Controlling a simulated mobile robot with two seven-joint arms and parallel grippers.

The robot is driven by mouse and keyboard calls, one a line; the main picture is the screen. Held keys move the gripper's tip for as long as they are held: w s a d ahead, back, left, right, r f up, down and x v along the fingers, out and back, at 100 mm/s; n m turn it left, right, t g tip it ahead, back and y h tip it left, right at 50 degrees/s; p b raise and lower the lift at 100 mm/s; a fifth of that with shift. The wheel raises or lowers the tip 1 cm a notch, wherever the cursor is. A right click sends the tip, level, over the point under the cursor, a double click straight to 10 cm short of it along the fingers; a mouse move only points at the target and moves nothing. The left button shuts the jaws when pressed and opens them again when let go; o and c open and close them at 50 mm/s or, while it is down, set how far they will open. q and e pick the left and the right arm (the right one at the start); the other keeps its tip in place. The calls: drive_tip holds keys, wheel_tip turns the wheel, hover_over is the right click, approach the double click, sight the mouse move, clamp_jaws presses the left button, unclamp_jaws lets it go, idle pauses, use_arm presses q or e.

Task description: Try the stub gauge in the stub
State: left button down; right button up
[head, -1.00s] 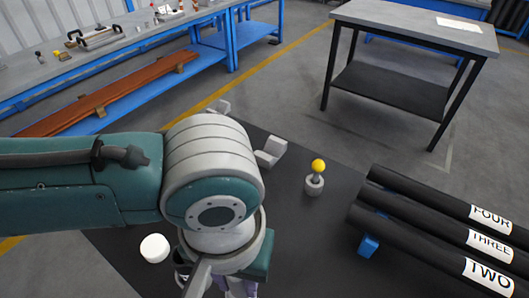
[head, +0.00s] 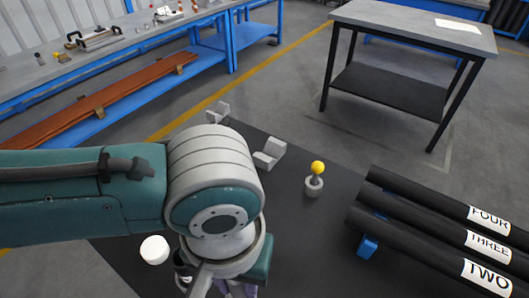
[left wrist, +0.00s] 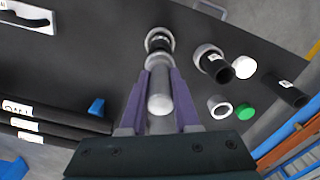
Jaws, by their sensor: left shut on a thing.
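My left gripper (left wrist: 158,82), with purple fingers, is shut on a pale grey rod-like piece (left wrist: 160,104), which I take to be the stub gauge. Its far end points at a round grey-rimmed opening (left wrist: 159,34) with a dark inside, probably the stub. The two overlap in the left wrist view; I cannot tell whether the gauge is inside or only in front of it. In the head view my arm hides the stub, and only a bit of the purple fingers shows at the bottom edge. My right gripper is not in view.
Near the opening lie a flanged black pipe piece (left wrist: 216,66), a white disc (left wrist: 243,67), a white ring (left wrist: 220,107), a green cap (left wrist: 245,112) and a black tube (left wrist: 287,93). A yellow-knobbed piece (head: 317,168) stands on the dark table, left of long labelled black pipes (head: 430,240).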

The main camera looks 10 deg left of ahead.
use_arm(q)
drive_tip(key=shift+f+b, duration=0.75)
drive_tip(key=shift+f, duration=0.4)
drive_tip(key=shift+r, duration=0.2)
idle(0.5)
drive_tip(key=shift+r+p, duration=3.45)
drive_tip(key=shift+p, duration=0.75)
